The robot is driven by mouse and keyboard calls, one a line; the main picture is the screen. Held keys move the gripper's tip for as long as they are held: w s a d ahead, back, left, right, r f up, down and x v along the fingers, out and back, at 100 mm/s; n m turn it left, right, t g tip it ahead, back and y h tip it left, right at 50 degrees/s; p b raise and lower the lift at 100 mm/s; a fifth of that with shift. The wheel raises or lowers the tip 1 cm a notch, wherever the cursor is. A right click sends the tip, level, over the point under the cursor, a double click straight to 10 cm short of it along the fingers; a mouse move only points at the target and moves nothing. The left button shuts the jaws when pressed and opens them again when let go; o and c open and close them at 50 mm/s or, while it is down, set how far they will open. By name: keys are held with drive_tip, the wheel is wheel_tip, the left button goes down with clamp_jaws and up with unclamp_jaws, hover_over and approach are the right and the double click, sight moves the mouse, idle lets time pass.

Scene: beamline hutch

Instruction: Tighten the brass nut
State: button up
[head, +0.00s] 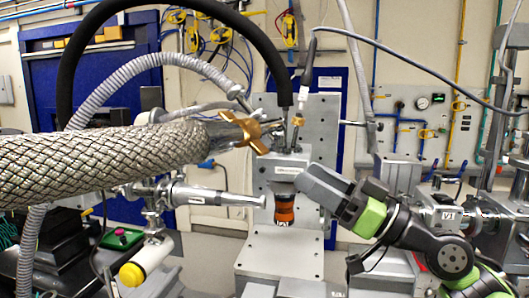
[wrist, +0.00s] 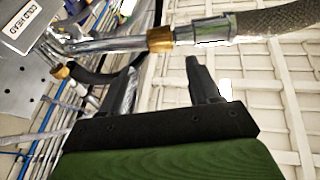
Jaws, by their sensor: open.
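The brass nut (head: 250,133) is at the right end of the thick braided hose (head: 100,160), just up and left of the grey cold head block (head: 287,166). In the wrist view the brass nut (wrist: 160,39) shows beyond my fingertips, next to the hose's steel end (wrist: 190,30). My gripper (wrist: 164,66) is open, with two dark fingers spread and nothing between them. It appears apart from the nut. In the head view my arm comes in from the right, with its end just right of and below the cold head. The nut's far side is hidden.
A black hose (head: 265,45) arches down to the cold head. An orange and black part (head: 284,210) hangs below the block. A steel cylinder (head: 215,195) lies to the left, under the braided hose. A panel with a gauge (head: 425,110) stands behind on the right.

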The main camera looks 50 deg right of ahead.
sight(264, 149)
drive_tip(key=x, duration=1)
drive_tip(key=shift+p, duration=0.35)
drive_tip(key=shift+s, duration=0.1)
drive_tip(key=shift+c, duration=0.2)
drive_tip(key=c, duration=1)
